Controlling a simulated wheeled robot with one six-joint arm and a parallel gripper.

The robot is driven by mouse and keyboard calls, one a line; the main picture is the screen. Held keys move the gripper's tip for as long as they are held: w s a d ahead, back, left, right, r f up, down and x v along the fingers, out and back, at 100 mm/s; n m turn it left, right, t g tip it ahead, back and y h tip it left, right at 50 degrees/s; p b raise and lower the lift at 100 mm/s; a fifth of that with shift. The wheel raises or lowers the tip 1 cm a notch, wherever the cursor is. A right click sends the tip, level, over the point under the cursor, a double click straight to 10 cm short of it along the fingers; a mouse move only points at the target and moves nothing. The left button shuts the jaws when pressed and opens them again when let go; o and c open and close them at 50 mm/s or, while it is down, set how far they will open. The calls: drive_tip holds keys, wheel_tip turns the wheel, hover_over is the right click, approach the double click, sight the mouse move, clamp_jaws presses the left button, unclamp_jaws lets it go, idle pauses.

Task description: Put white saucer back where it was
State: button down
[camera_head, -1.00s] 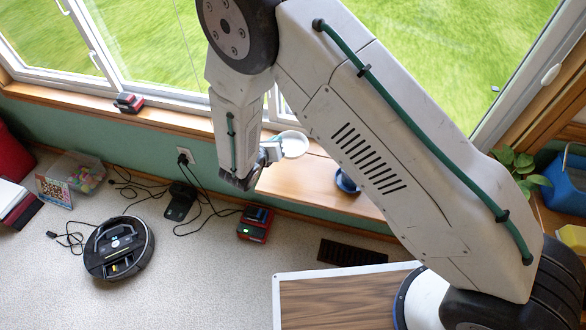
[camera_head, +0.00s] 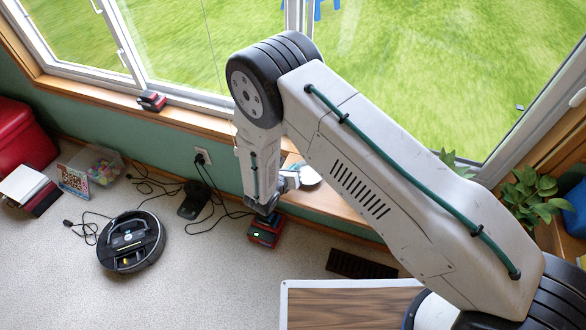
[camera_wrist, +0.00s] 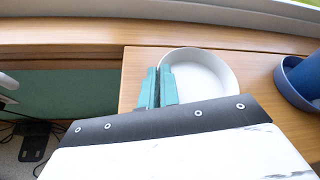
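The white saucer (camera_wrist: 205,70) is in the wrist view, over a light wooden surface (camera_wrist: 135,75). It also shows in the head view (camera_head: 309,175), partly behind my arm. My gripper (camera_wrist: 160,84) has its two teal fingers close together on the saucer's left rim, with the rim between them. In the head view my gripper (camera_head: 284,183) is at the saucer's left side. The saucer looks about level. I cannot tell whether its underside touches the wood.
A dark blue cup on a blue saucer (camera_wrist: 290,92) stands close to the right in the wrist view. The window sill (camera_head: 190,118) runs behind. A red and black device (camera_head: 266,230), cables and a robot vacuum (camera_head: 131,241) are on the carpet.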

drive_tip(key=c, duration=1.6)
unclamp_jaws()
